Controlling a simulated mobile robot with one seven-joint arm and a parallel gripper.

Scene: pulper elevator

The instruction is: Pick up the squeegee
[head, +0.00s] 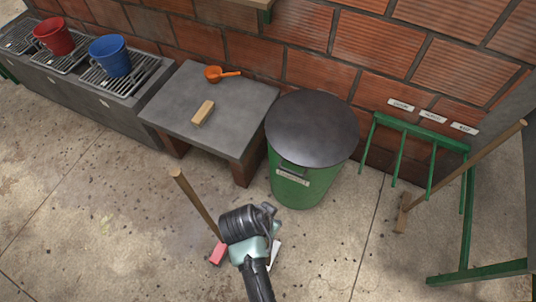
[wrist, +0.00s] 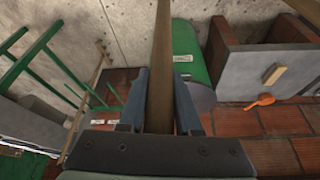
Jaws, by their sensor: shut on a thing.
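A long wooden handle (head: 196,203), which looks like the squeegee's, slants up to the left from behind my gripper (head: 243,228) in the head view. In the wrist view the same handle (wrist: 161,45) runs between the two fingers of my gripper (wrist: 160,95), which are shut on it. The handle's lower end and head are hidden or unclear; a small red piece (head: 217,253) shows beside my gripper. Another wooden-handled tool (head: 466,165) with a wooden head leans at the green rack (head: 437,141) on the right.
A green bin (head: 294,190) with a dark lid stands behind my gripper. A grey table (head: 235,112) holds a wooden block (head: 203,112) and an orange scoop (head: 218,74). A red cup (head: 53,37) and a blue cup (head: 110,56) stand on grates at the left. The concrete floor in front is clear.

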